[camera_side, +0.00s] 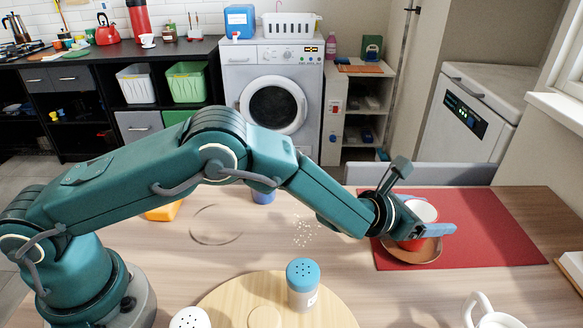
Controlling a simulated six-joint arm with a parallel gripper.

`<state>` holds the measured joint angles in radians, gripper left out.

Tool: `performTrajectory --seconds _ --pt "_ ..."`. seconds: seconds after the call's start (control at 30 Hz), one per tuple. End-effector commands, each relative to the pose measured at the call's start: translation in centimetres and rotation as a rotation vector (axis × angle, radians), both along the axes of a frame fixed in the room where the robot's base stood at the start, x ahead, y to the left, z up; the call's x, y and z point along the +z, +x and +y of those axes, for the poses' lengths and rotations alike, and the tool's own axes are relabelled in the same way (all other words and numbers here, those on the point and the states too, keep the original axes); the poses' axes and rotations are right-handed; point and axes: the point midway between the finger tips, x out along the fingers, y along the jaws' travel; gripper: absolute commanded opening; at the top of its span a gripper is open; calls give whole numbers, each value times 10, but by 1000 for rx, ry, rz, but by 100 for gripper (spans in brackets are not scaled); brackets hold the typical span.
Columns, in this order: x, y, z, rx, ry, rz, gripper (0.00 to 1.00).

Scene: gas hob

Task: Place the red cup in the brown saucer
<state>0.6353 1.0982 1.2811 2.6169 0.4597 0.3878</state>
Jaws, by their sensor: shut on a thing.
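The red cup (423,209) has a white inside and stands upright at the right of the table. My gripper (430,230) reaches it from the left and is shut on it. One blue-grey finger crosses the front of the cup; the other finger is mostly hidden. The brown saucer (411,256) lies on the red mat directly under the cup. The cup's lower part is within the saucer's outline, but I cannot tell whether its base touches the saucer.
The red mat (492,228) has free room to the right of the saucer. A blue-topped shaker (302,285) stands on a round wooden board (335,308). A white mug (492,315) is at the front right. White grains (305,231) lie on the table.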

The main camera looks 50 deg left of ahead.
Motion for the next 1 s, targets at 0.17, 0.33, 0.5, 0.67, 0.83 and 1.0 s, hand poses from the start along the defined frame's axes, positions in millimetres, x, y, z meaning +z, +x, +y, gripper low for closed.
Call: performTrajectory --seconds 0.17,0.33,0.5,0.67,0.83,1.0 --pt "-1 0 0 0 0 -1 14" --pt "-2 0 0 0 0 0 100" --pt "-2 0 0 1 0 0 100" --pt "2 -2 1 1 0 0 100" --pt "7 -13 5 2 1 1 100" --pt "14 -29 12 0 0 1 100"
